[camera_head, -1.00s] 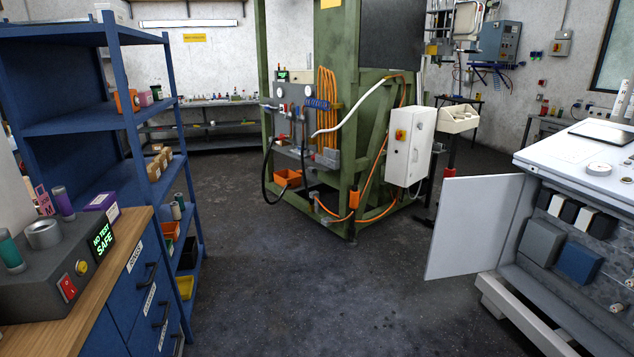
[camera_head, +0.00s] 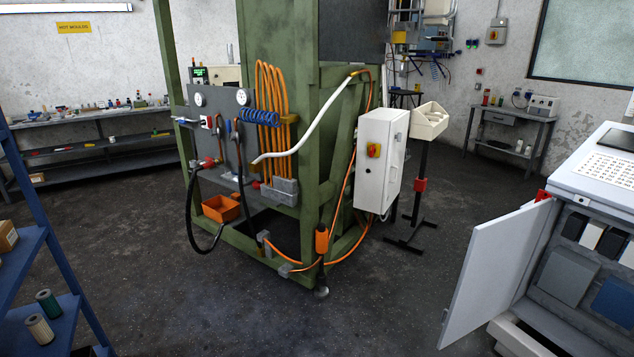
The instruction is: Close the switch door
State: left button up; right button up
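A white switch box (camera_head: 377,185) is mounted on the right side of the green machine frame. A red and yellow rotary switch (camera_head: 373,150) sits on its front face. I cannot tell whether its front is fully closed. At the right, a grey-white cabinet (camera_head: 588,185) has a flat white door (camera_head: 490,270) standing wide open, swung out to the left. Dark and blue blocks show inside the cabinet. Neither of my grippers is in view.
The green frame (camera_head: 332,190) carries orange hoses (camera_head: 272,120) and an orange bin (camera_head: 221,208). A stand with a white tray (camera_head: 430,121) is behind the switch box. A blue shelf (camera_head: 45,335) is at the left. The dark floor (camera_head: 385,310) between is clear.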

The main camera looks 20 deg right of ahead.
aim_at(499, 252)
jog(key=i, duration=2.75)
jog(key=z, duration=3.45)
jog(key=k, duration=0.5)
jog(key=u, duration=0.4)
jog(key=i, duration=0.65)
jog(key=u, duration=0.85)
